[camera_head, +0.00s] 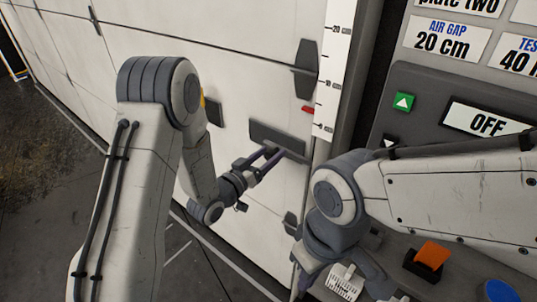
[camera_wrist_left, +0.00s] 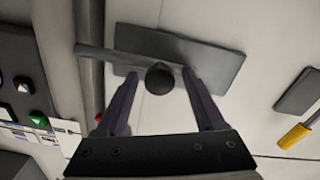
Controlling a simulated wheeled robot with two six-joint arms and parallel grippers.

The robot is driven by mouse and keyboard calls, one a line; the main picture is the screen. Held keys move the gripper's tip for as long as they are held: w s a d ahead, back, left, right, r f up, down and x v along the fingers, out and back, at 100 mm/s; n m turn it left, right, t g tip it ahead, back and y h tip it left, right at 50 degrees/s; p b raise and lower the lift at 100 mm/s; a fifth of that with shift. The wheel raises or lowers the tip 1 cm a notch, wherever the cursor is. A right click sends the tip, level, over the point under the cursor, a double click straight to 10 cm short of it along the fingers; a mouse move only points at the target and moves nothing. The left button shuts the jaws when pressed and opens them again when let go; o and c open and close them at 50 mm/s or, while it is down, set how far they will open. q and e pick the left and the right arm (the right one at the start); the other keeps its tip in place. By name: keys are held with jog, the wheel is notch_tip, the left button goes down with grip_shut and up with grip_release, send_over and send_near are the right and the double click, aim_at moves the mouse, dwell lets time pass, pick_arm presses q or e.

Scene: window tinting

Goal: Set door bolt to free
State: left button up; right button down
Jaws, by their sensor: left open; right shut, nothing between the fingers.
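The door bolt is a dark grey plate (camera_head: 278,138) on the white door, near the door's right edge. In the left wrist view the plate (camera_wrist_left: 215,62) carries a bar (camera_wrist_left: 95,51) that reaches left across the post, and a round black knob (camera_wrist_left: 160,78). My left gripper (camera_head: 269,156) is open at the bolt. In the left wrist view its two fingers (camera_wrist_left: 160,84) stand on either side of the knob, with gaps showing. Whether the fingertips touch the plate I cannot tell. My right gripper (camera_head: 302,280) hangs low beside the door edge, partly cut off by the frame.
A control panel (camera_head: 425,88) with a green up button (camera_head: 403,102) and an OFF display (camera_head: 486,122) stands right of the door. A ruler strip (camera_head: 333,70) and a small red part (camera_head: 308,109) are above the bolt. A yellow handle (camera_wrist_left: 295,136) is on the door.

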pick_arm(q)
grip_shut()
dwell(1.4)
